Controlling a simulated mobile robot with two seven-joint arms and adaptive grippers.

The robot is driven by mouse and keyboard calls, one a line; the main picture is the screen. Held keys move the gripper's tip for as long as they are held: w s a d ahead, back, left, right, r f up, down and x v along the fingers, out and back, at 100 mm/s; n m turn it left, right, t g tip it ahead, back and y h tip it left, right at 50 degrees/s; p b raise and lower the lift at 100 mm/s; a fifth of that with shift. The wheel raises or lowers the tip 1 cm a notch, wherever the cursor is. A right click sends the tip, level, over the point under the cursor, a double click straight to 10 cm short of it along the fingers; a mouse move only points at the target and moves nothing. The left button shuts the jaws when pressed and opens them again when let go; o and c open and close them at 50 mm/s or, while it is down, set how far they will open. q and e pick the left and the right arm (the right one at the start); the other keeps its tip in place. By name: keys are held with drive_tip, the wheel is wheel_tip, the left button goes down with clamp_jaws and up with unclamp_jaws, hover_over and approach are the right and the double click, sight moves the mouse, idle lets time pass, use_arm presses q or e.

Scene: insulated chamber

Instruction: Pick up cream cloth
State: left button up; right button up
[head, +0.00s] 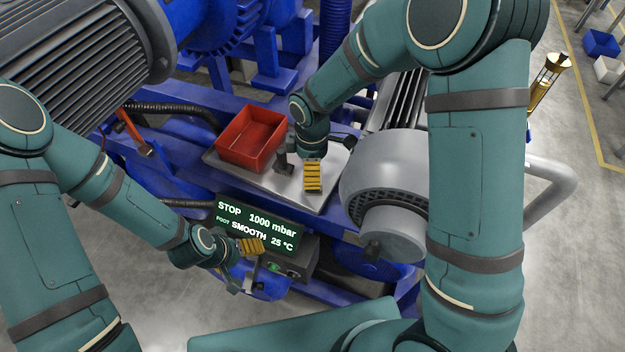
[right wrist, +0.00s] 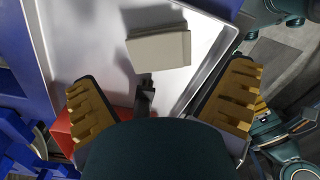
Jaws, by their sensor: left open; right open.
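The cream cloth (right wrist: 158,50) shows in the right wrist view as a thick, folded beige block on a pale metal tray (right wrist: 75,40). It lies just past my right fingertips, roughly centred between the two yellow-padded fingers, with bare tray around it. My right gripper (right wrist: 162,95) is open and empty. In the head view the right gripper (head: 299,176) is over the tray (head: 268,182), and I cannot make out the cloth there. My left gripper (head: 248,266) is open and empty in front of the display panel.
A red bin (head: 251,138) stands on the tray's left part, close to the right gripper. A lit display panel (head: 255,228) is in front of the tray. A grey motor housing (head: 385,180) rises to the right. Blue machinery surrounds the tray.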

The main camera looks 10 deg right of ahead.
drive_tip(key=shift+f, duration=2.7)
drive_tip(key=shift+s, duration=0.1)
drive_tip(key=c, duration=1.1)
drive_tip(key=shift+r, duration=0.15)
